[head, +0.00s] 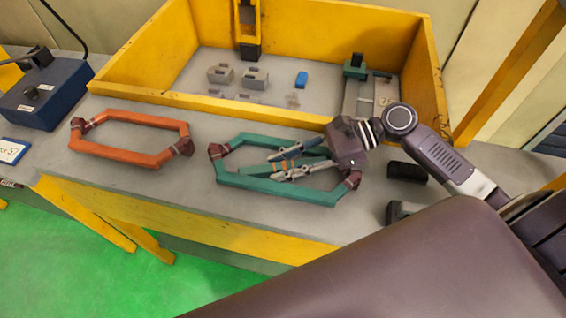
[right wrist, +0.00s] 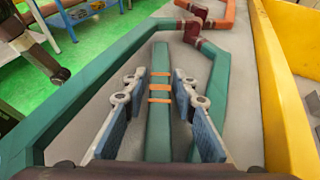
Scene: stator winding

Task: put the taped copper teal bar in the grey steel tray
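The taped copper teal bar (head: 254,169) lies on the grey bench inside the teal hexagonal coil (head: 280,188). In the right wrist view the bar (right wrist: 158,130) runs lengthwise, with orange copper-coloured tape bands around it. My right gripper (head: 276,165) is low over the bench, over the bar. In the right wrist view my right gripper (right wrist: 158,84) is open, one finger on each side of the bar, with visible gaps on both sides. I cannot pick out a grey steel tray for certain.
An orange coil (head: 130,115) lies to the left on the bench (head: 200,195). A yellow-walled enclosure (head: 270,113) behind holds small grey parts, a blue block (head: 302,79) and a green-topped fixture (head: 355,68). A dark blue box (head: 48,95) stands far left. Black blocks (head: 407,172) lie at right.

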